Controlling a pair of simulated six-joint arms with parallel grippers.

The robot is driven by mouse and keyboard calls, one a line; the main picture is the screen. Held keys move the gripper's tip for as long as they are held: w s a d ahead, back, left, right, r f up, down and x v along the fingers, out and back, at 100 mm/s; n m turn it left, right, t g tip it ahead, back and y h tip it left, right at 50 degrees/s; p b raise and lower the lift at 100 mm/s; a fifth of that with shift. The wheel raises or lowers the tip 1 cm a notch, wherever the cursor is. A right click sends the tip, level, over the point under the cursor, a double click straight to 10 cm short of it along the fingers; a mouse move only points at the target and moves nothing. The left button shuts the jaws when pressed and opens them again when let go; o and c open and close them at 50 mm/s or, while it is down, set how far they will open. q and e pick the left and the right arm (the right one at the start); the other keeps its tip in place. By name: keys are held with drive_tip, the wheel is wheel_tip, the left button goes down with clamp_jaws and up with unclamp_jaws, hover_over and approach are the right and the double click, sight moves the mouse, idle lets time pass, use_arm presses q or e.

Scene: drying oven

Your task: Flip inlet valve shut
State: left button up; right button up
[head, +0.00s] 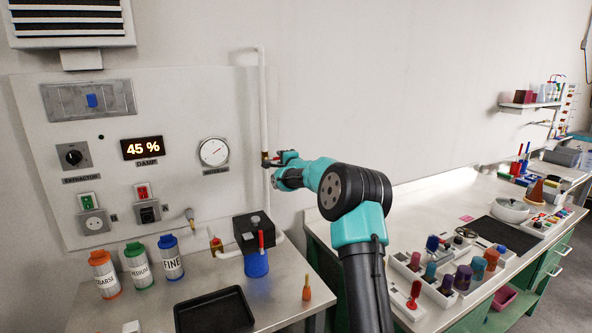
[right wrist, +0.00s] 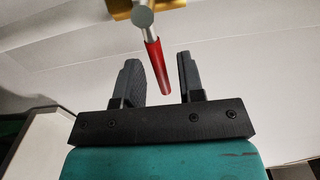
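The inlet valve is a brass body (head: 264,159) on the white vertical pipe, with a red lever. In the right wrist view the brass body (right wrist: 120,8) is at the top edge, and the red lever (right wrist: 156,65) hangs down from a grey pivot, slightly tilted. My right gripper (right wrist: 160,78) is open, with one finger on each side of the lever. A gap shows on both sides of it, with the lever nearer the left finger. In the head view my right gripper (head: 276,172) is at the valve and partly hides it. My left gripper is out of view.
A white wall panel holds a dial gauge (head: 214,152) and a display (head: 142,148) reading 45 %. Below the valve stand a black box (head: 249,236) and a blue container (head: 257,265). A black tray (head: 232,318) lies on the bench. The wall right of the pipe is bare.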

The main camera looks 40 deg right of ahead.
drive_tip(key=v, duration=1.6)
drive_tip(key=shift+s, duration=0.25)
